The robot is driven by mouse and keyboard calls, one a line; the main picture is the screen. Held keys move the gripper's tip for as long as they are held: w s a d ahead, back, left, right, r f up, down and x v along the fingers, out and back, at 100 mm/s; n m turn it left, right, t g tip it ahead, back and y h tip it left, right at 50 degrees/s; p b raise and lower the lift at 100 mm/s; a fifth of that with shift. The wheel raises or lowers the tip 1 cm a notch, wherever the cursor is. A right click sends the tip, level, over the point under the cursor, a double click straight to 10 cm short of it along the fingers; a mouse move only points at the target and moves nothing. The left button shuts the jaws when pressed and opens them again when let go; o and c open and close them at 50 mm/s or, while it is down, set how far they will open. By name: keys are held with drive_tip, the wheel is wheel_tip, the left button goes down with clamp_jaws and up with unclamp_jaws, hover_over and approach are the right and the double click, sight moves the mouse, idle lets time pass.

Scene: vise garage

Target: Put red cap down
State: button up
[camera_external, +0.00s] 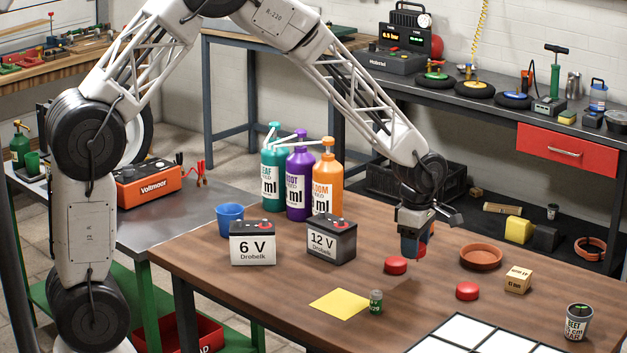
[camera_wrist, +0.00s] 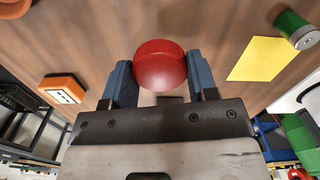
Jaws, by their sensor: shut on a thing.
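My gripper (camera_external: 413,253) hangs above the wooden table, pointing down. In the wrist view its two blue fingers are shut on a round red cap (camera_wrist: 161,65).
A yellow sheet (camera_external: 340,304) and green jar (camera_external: 376,302) lie in front. A terracotta dish (camera_external: 481,258), wooden block (camera_external: 517,279) and white-squared grid (camera_external: 470,331) are to the right. Two batteries (camera_external: 331,240) and several bottles (camera_external: 299,186) stand left. An orange box (camera_wrist: 62,88) is behind my gripper.

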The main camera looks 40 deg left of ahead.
drive_tip(key=shift+w+d+f, duration=0.2)
drive_tip(key=shift+w+d, duration=0.95)
drive_tip(key=shift+w, duration=0.2)
hover_over(481, 258)
drive_tip(key=shift+f, duration=0.75)
drive_tip(key=shift+f, duration=1.75)
drive_tip(key=shift+f, duration=0.1)
drive_tip(key=o, duration=0.5)
drive_tip(key=shift+c, duration=0.2)
drive_tip(key=shift+o, duration=0.8)
